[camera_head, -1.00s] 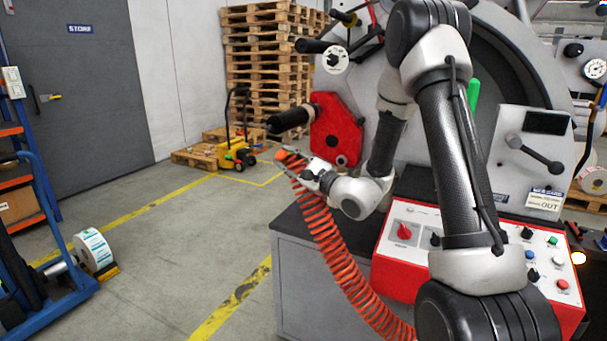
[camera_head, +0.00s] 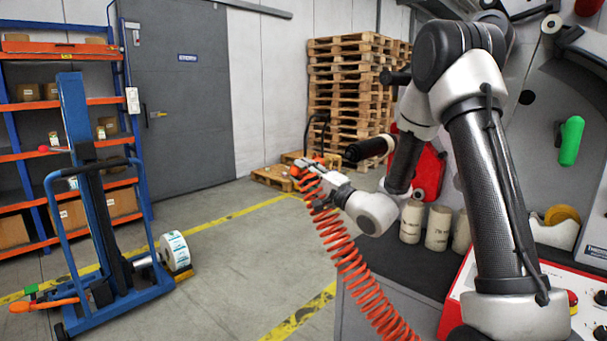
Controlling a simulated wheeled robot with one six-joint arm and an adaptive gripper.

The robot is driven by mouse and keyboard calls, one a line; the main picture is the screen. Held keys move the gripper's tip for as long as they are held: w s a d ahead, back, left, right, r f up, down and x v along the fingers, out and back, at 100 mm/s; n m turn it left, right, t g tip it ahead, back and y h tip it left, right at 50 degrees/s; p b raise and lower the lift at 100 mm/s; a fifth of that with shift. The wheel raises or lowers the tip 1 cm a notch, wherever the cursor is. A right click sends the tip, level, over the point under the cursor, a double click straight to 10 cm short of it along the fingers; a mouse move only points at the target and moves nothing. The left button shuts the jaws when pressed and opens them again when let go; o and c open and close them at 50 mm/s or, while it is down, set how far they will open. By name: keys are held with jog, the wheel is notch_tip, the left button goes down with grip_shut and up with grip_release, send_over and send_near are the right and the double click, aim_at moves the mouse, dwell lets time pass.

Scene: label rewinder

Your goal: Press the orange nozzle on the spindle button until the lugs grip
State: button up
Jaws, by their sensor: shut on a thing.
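My gripper (camera_head: 318,181) is shut on the orange nozzle (camera_head: 303,167), near the middle of the view. An orange coiled hose (camera_head: 352,258) hangs from there down to the lower right. The black spindle (camera_head: 368,150) sticks out leftward from the machine, in front of the red plate (camera_head: 429,172). In the picture, the gripper and nozzle are to the left of and below the spindle's end, with a gap between them. The button on the spindle's end and the lugs are too small to make out.
A dark bench top with several pale cores (camera_head: 437,228) lies below the spindle. A pallet stack (camera_head: 350,90) stands behind. The floor between is clear.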

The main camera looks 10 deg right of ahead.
aim_at(328, 164)
jog(key=shift+w+d, duration=0.95)
jog(key=shift+d, duration=0.4)
jog(key=shift+w+d, duration=1)
jog(key=shift+d, duration=0.4)
jog(key=shift+w+d, duration=0.95)
jog(key=shift+d, duration=0.4)
jog(key=shift+w+d, duration=0.3)
jog(key=shift+d, duration=0.15)
dwell(0.9)
jog(key=shift+s+a, duration=0.9)
jog(key=shift+a, duration=0.35)
jog(key=shift+s+a, duration=0.85)
jog(key=shift+a, duration=0.35)
jog(key=shift+s+a, duration=0.9)
jog(key=shift+a, duration=0.35)
